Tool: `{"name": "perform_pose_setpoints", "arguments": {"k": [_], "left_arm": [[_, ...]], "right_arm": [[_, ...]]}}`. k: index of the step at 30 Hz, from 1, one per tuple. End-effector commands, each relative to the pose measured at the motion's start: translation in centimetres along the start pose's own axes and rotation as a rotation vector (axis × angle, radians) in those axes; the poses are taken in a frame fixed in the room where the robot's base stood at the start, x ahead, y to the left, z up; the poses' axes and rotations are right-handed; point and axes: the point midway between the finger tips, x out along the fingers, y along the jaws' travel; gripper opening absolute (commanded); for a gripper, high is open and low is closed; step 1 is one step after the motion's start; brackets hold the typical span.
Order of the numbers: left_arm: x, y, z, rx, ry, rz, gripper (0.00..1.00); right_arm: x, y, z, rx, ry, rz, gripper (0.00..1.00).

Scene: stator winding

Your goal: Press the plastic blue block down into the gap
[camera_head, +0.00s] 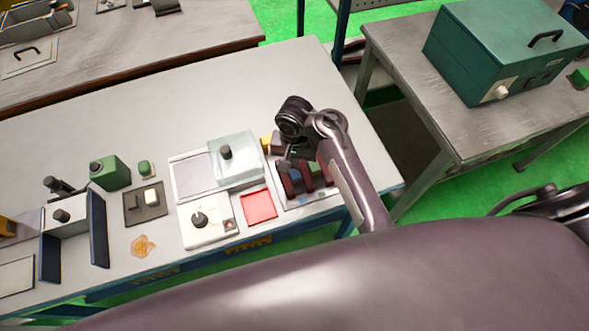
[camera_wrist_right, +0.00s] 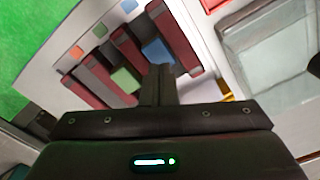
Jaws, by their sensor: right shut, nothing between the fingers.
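In the right wrist view, the blue block (camera_wrist_right: 156,51) sits between two dark red and grey bars of a slotted fixture (camera_wrist_right: 180,50). Its top shows; how deep it sits I cannot tell. A green block (camera_wrist_right: 125,80) sits in another gap beside it. My right gripper (camera_wrist_right: 160,72) is shut and empty, its fingertips right by the blue block; whether they touch it I cannot tell. In the head view, the right gripper (camera_head: 285,164) is over the left side of the fixture (camera_head: 322,192), partly hiding it. My left gripper is not in view.
Left of the fixture are a red tray (camera_head: 259,206), a clear-lidded box (camera_head: 234,158) and a white box with a knob (camera_head: 207,221). A yellow piece (camera_head: 266,143) lies behind. Coloured squares (camera_wrist_right: 100,31) mark the plate beside the bars. The table's back is clear.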

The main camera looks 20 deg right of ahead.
Motion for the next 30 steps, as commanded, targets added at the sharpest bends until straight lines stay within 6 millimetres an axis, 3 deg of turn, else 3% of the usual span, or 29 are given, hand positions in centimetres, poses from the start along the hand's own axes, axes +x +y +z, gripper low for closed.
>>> {"name": "perform_pose_setpoints", "arguments": {"k": [15, 30], "left_arm": [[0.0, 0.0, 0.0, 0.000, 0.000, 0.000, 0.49], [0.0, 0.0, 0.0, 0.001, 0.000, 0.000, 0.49]], "right_arm": [[-4.0, 0.0, -0.1, 0.001, 0.002, -0.002, 0.00], [-4.3, 0.0, -0.1, 0.001, 0.002, -0.001, 0.00]]}}
